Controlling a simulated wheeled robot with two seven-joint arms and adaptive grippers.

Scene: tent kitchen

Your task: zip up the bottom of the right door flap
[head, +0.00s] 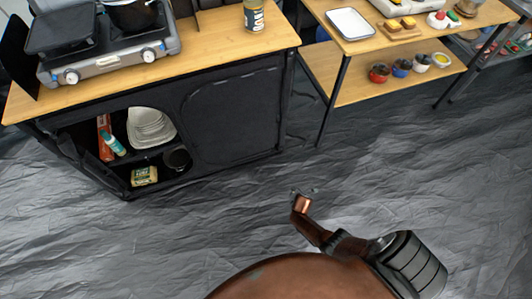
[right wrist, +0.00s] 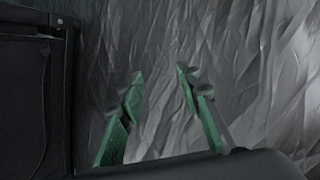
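The right door flap (head: 235,115) is a black fabric panel on the front of the camping cabinet, right of the open compartment. It lies flat across its opening, with a curved seam around its edge. I cannot make out a zip pull or whether the bottom seam is closed. My right gripper (head: 304,192) is over the floor, right of and in front of the cabinet, apart from it. In the right wrist view its green fingers (right wrist: 160,85) are spread with nothing between them; the dark cabinet side (right wrist: 30,105) is at left. My left gripper is not in view.
The left compartment is open, with stacked white dishes (head: 150,127), a bottle (head: 113,144) and a yellow-green box (head: 144,176). A stove (head: 105,45) and a can (head: 254,15) stand on top. A shelf table (head: 345,80) stands at right. The crinkled grey floor is clear.

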